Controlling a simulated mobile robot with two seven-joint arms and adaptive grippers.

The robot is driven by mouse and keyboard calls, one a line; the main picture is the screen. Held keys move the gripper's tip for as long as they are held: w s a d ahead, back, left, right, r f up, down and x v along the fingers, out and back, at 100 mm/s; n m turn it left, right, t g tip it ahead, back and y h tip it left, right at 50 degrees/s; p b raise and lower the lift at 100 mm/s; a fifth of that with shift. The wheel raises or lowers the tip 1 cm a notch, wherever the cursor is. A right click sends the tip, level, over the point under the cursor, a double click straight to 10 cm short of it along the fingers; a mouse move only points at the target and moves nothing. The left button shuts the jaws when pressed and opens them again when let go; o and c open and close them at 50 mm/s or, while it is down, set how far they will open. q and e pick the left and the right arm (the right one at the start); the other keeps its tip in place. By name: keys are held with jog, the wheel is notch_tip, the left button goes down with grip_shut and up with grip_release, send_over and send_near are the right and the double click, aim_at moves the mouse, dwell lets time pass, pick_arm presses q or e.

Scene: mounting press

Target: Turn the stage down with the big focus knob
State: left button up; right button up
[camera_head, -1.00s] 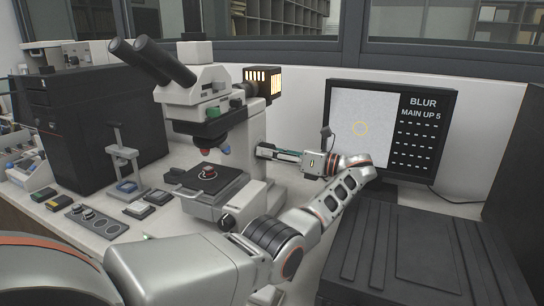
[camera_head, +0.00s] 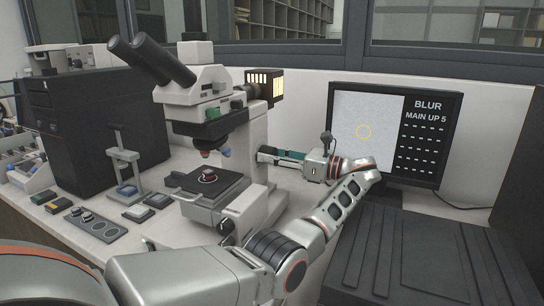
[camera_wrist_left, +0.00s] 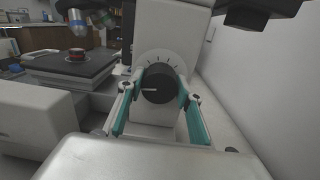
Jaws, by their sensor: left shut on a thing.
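The microscope (camera_head: 238,160) stands on the bench with its black stage (camera_head: 235,184) level, and a small round sample with a red rim (camera_head: 208,176) sits on the stage. The big focus knob (camera_wrist_left: 157,85) is a black dial with a white mark pointing left, on a grey ring with tick marks. My left gripper (camera_wrist_left: 157,90) is shut on the knob, its two teal fingers on either side. In the head view the left gripper (camera_head: 265,154) reaches the microscope's right side, and the knob is hidden there. The right gripper does not show.
A monitor (camera_head: 368,128) reads BLUR and MAIN UP 5. A dark ribbed case (camera_head: 430,250) lies at the right front. A small hand press (camera_head: 123,165), flat pads (camera_head: 137,212) and a black tower (camera_head: 95,125) stand left of the microscope.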

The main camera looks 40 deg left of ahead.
aim_at(260, 121)
pick_arm(q)
jog(key=o, duration=1.1)
jog(key=shift+f, duration=0.15)
notch_tip(260, 121, up, 10)
jog(key=shift+r, duration=0.1)
